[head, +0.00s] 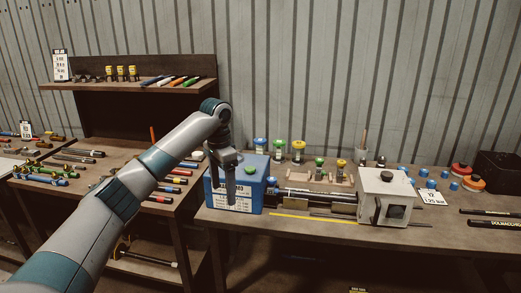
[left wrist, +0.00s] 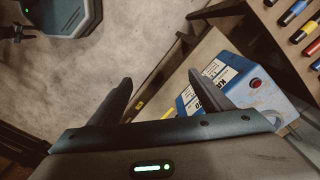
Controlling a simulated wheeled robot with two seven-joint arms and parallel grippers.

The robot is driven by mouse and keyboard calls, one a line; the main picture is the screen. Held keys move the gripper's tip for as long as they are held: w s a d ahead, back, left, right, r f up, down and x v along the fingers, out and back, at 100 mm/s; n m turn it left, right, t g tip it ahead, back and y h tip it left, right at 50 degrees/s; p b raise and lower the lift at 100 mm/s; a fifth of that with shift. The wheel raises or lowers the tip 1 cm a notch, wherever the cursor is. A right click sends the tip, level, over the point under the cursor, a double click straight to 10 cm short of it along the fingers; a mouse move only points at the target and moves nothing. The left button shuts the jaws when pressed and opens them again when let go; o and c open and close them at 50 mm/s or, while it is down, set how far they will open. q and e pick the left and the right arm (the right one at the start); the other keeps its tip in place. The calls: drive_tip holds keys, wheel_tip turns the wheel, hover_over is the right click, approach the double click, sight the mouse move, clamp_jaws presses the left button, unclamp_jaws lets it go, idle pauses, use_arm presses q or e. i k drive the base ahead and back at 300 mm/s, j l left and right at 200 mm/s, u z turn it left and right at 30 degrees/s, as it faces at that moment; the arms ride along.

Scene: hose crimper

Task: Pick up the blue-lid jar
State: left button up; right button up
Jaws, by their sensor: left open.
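A small item with a blue top (head: 260,143) stands at the back of the right-hand bench, behind the blue box. It is too small to tell whether it is the blue-lid jar. Small blue pieces (head: 431,184) also lie at the right of the bench. My left gripper (head: 233,198) points down in front of the blue box (head: 264,195), left of and nearer than the blue-topped item. In the left wrist view my left gripper (left wrist: 160,88) is open, with nothing between its fingers. My right gripper does not show.
A white machine (head: 381,199) sits on the bench. Bare floor (left wrist: 60,70) shows below my left gripper.

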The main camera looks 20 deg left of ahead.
sight(259, 143)
drive_tip(key=i+j, duration=0.15)
drive_tip(key=i, duration=0.3)
drive_tip(key=i+j, duration=0.2)
drive_tip(key=i, duration=0.3)
drive_tip(key=i+j, duration=0.15)
drive_tip(key=i, duration=0.3)
drive_tip(key=i+j, duration=0.2)
drive_tip(key=i, duration=0.3)
